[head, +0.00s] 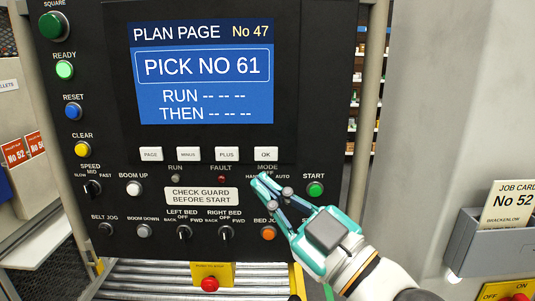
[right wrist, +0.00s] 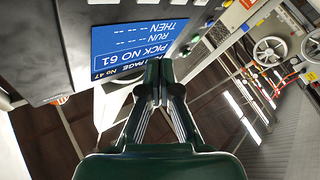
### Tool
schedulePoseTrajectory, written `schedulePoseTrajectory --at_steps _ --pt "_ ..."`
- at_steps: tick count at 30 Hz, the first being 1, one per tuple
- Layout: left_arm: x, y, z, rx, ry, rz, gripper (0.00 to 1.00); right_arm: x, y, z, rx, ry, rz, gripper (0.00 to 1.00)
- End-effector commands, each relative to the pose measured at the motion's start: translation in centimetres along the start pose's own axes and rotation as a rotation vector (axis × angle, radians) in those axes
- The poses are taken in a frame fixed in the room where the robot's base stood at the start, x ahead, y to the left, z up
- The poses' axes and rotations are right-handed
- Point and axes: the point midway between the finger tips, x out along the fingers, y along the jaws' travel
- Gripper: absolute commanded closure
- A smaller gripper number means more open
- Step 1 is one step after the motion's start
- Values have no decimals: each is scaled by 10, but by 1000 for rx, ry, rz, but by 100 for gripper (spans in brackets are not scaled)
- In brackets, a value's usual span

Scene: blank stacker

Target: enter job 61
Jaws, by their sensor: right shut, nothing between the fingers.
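The control panel's screen (head: 203,70) reads PLAN PAGE No 47 and PICK NO 61, with dashes after RUN and THEN. It also shows in the right wrist view (right wrist: 145,40). Below it stand four white keys: PAGE (head: 151,154), MINUS (head: 188,154), PLUS (head: 227,154) and OK (head: 266,154). My right gripper (head: 263,178) is shut and empty, its tips just below the OK key. It covers the MODE switch. Whether it touches the panel I cannot tell. In the right wrist view its closed fingers (right wrist: 158,68) point towards the panel. My left gripper is not in view.
The green START button (head: 316,189) is right of my gripper, and the orange BED JOG button (head: 268,234) is below it. The red FAULT lamp (head: 222,179) is left of its tips. A job card No 52 (head: 509,207) stands at the right.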

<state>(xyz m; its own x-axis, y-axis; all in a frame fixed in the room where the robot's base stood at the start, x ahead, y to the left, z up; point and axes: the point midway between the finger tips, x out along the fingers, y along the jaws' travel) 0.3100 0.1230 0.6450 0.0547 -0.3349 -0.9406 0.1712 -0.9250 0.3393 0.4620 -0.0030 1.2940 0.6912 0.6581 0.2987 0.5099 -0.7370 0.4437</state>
Motion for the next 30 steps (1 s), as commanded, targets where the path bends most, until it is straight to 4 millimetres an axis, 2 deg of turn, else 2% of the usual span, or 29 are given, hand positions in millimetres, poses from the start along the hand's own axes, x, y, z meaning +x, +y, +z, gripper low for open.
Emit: schedulePoseTrajectory --at_steps 11,26,30 --pt "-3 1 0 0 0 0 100 2 4 4 1 -8 4 100" --pt "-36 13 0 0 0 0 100 43 36 33 3 -11 6 100" --pt "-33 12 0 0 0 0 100 52 41 42 2 -8 6 100"
